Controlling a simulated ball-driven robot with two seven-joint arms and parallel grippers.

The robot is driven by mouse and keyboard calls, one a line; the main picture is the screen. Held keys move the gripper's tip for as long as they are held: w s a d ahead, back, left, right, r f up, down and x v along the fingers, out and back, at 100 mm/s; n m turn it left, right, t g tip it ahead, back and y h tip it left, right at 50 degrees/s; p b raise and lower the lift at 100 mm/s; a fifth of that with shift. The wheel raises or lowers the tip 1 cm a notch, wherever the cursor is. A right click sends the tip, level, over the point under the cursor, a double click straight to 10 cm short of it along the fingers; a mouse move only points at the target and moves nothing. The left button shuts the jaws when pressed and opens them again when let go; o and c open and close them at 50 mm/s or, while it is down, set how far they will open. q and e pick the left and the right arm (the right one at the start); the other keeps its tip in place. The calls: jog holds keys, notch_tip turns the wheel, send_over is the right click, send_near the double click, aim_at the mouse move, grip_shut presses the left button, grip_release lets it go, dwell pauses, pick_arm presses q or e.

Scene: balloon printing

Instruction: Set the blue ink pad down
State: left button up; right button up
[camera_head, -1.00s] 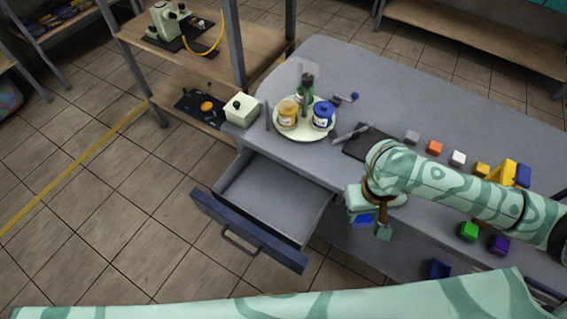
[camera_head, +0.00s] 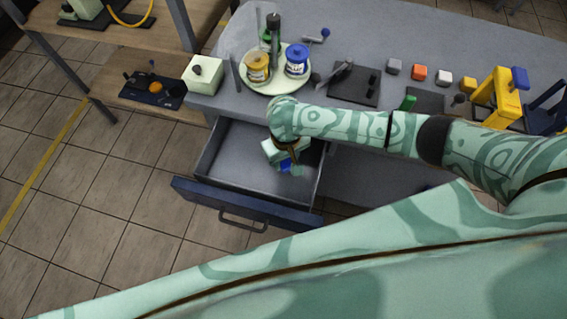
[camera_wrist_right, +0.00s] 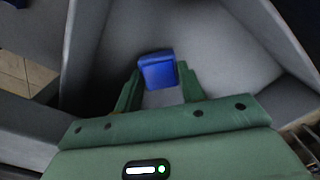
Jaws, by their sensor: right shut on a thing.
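The blue ink pad (camera_wrist_right: 158,71) is a small blue block held between the fingers of my right gripper (camera_wrist_right: 160,88) in the right wrist view. In the head view the right gripper (camera_head: 289,166) is over the right part of the open drawer (camera_head: 230,165), and only a bit of the blue pad (camera_head: 286,166) shows below the wrist. The grey drawer floor shows beyond the pad in the wrist view, and the pad appears held above it. My left gripper does not show.
The grey table (camera_head: 350,40) holds a round tray (camera_head: 262,84) with a yellow jar (camera_head: 257,67) and a blue jar (camera_head: 297,60). A pale box (camera_head: 203,75) stands at the left corner. Several coloured blocks line the right side. The drawer's left part is clear.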

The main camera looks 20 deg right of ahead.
aim_at(285, 164)
notch_tip(285, 164, down, 4)
jog(key=shift+w+a+b, duration=0.1)
jog(key=shift+w+b, duration=0.05)
jog(key=shift+b, duration=0.9)
jog(key=shift+r, duration=0.2)
jog(key=shift+f, duration=0.1)
jog(key=o, duration=0.8)
jog(key=shift+o, duration=0.2)
notch_tip(285, 164, up, 12)
jog(key=p, duration=0.7)
